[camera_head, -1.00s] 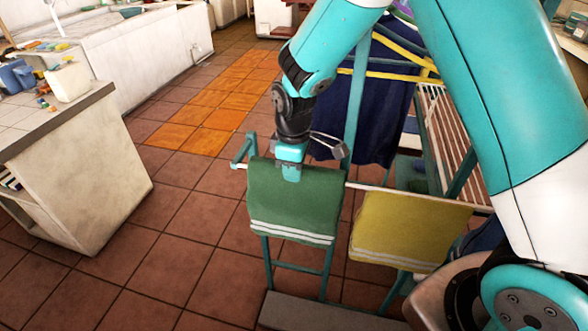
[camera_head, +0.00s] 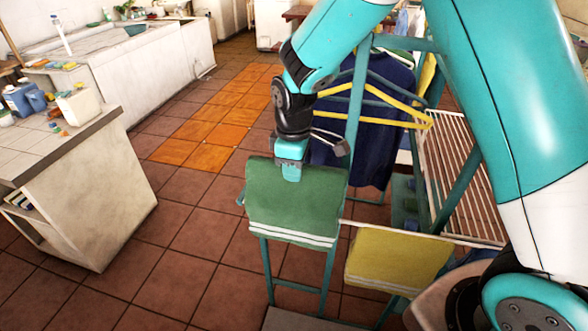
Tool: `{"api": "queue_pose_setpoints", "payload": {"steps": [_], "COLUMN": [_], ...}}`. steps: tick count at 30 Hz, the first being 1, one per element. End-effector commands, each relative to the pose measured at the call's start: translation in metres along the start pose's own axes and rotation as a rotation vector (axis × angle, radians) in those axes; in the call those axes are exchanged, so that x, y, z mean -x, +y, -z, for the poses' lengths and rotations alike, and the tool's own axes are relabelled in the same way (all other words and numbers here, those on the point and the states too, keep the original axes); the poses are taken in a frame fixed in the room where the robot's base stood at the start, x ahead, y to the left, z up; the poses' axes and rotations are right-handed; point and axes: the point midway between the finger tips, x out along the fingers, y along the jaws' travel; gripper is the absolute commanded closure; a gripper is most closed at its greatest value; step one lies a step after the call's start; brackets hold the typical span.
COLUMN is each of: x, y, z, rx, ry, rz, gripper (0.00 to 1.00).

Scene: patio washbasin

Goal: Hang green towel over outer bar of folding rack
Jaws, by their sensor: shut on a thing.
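The green towel (camera_head: 292,207) with white stripes near its lower edge hangs in front of the left end of the folding rack. My gripper (camera_head: 291,172) is at the towel's top edge, shut on it. The towel hides the bar behind it, so I cannot tell whether it rests on the bar. The folding rack (camera_head: 356,110) has teal posts and a pale outer bar (camera_head: 440,236) that shows to the right of the towel. A yellow towel (camera_head: 397,262) hangs over that bar, right of the green one.
A dark blue garment (camera_head: 368,145) and yellow hangers (camera_head: 398,101) hang behind the towel. A slatted shelf (camera_head: 465,170) is at the right. A tiled counter (camera_head: 95,185) stands at the left. Tiled floor (camera_head: 190,228) lies open between counter and rack.

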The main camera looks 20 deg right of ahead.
Motion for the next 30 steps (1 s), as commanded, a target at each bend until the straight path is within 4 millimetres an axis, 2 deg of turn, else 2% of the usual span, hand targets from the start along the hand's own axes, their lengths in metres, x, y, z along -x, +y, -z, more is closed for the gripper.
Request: {"api": "queue_pose_setpoints", "payload": {"steps": [1, 3, 30], "x": [0.013, 0.022, 0.131], "y": [0.000, 0.001, 0.001], "z": [0.000, 0.000, 0.000], "rx": [0.000, 0.000, 0.000], "ry": [0.001, 0.001, 0.001], "rz": [-0.001, -0.001, -0.001], "gripper": [1.00, 1.00, 1.00]}}
